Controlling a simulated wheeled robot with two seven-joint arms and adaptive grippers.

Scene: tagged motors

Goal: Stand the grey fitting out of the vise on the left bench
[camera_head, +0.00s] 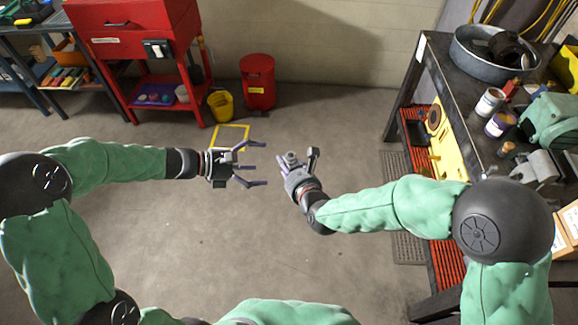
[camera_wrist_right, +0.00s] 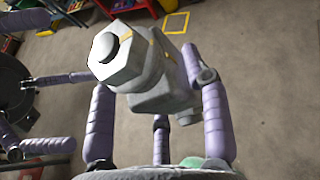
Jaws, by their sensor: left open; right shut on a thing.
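The grey fitting (camera_wrist_right: 150,70) fills the middle of the right wrist view, with a pale hexagonal end and a dark round tip facing the camera. My right gripper (camera_head: 294,167) is shut on it, held in mid-air over the floor; the fitting (camera_head: 291,158) shows small there in the head view. My left gripper (camera_head: 257,163) is open and empty, just left of the right one with a small gap. Its purple fingers also show at the left of the right wrist view. A grey vise-like block (camera_head: 540,168) stands on the right bench, partly hidden by my right arm.
The left bench (camera_head: 62,22) is at the far upper left, with tools on top. A red cabinet (camera_head: 130,22), yellow bucket (camera_head: 221,106) and red bin (camera_head: 257,82) stand nearby. The right bench (camera_head: 450,85) holds a basin and cans. The middle floor is clear.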

